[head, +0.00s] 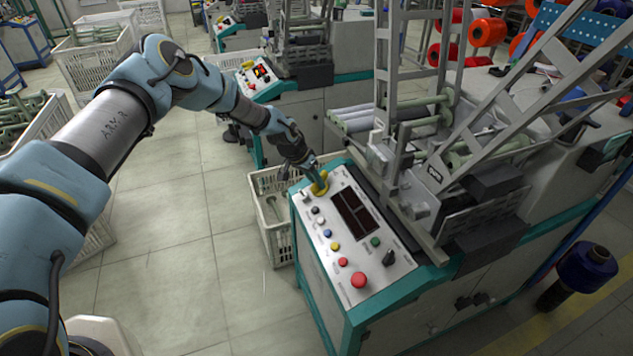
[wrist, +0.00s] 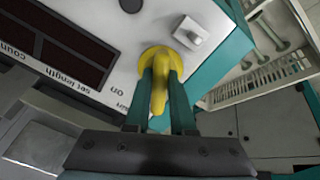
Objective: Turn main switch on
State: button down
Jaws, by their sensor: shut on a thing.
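The main switch is a yellow rotary knob (head: 320,184) at the far left corner of the machine's control panel (head: 345,269). In the wrist view the yellow knob (wrist: 158,88) sits on a round yellow base, with the word "on" printed beside it. My gripper (head: 316,173) reaches down to the switch from the upper left. In the wrist view my gripper (wrist: 162,93) has its two teal fingers shut on the yellow handle, one on each side. The fingers hide parts of the base.
A dark display (head: 356,212) and several coloured buttons, including a red one (head: 358,280), share the panel. A white crate (head: 272,215) stands beside the machine. Metal frame bars (head: 385,110) rise behind the panel. The tiled floor (head: 180,240) at left is open.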

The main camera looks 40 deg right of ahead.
jog(key=shift+f+b, duration=0.1)
jog(key=shift+b, duration=0.4)
jog(key=m+b, duration=0.2)
jog(key=b, duration=0.1)
jog(key=shift+f, duration=0.2)
jog(key=m+b, duration=0.2)
jog(key=b, duration=0.2)
jog(key=shift+m, duration=0.3)
jog(key=m+b, duration=0.3)
jog(key=shift+s+r+m, duration=0.1)
jog(key=shift+s+m, duration=0.05)
jog(key=shift+m, duration=0.15)
jog(key=shift+s+a+r+m+b, duration=0.1)
jog(key=shift+m+b, duration=0.6)
jog(key=shift+m, duration=0.25)
jog(key=shift+r+m+b, duration=0.1)
jog(key=shift+m+b, duration=0.6)
jog(key=shift+m, duration=0.25)
jog(key=c, duration=0.8)
grip_release()
jog(key=shift+o, duration=0.2)
